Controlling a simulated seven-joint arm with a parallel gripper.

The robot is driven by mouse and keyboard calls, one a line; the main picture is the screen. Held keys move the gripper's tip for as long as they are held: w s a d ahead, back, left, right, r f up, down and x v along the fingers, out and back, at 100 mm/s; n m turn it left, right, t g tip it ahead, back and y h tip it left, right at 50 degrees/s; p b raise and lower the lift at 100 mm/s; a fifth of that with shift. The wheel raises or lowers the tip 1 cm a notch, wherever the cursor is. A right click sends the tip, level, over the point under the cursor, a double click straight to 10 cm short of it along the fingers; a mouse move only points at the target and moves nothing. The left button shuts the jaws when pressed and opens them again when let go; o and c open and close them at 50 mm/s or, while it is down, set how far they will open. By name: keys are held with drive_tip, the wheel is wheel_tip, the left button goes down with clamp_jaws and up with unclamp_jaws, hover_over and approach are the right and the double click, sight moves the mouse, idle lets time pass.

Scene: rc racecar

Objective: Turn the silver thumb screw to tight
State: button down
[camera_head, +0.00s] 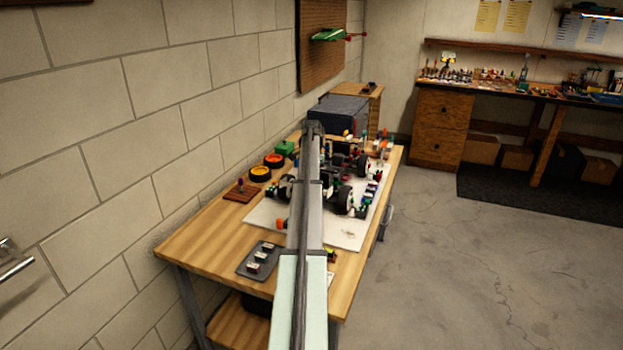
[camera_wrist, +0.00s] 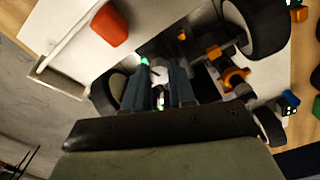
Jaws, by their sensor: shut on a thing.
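My gripper (camera_wrist: 157,80) shows in the wrist view as two dark blue-grey fingers. They are closed on a small silver piece between their tips, which looks like the silver thumb screw (camera_wrist: 158,73); its turn angle is too small to read. Around it is the RC racecar, with black wheels (camera_wrist: 262,22) and orange parts (camera_wrist: 232,76). In the head view the racecar (camera_head: 343,200) stands on a white mat (camera_head: 345,235) on the wooden bench. My arm crosses in front of it and hides its middle, the thumb screw and my fingertips.
A dark tray (camera_head: 258,261) with small parts lies at the bench's near left. Orange and yellow rings (camera_head: 260,174) and a wooden block (camera_head: 241,191) lie along the wall side. A dark box (camera_head: 338,115) stands at the far end. In the wrist view, a red-orange block (camera_wrist: 110,25) lies nearby.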

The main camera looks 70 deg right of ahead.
drive_tip(key=c, duration=0.9)
unclamp_jaws()
drive_tip(key=shift+c, duration=0.2)
wheel_tip(320, 180, up, 14)
drive_tip(key=shift+f, duration=0.1)
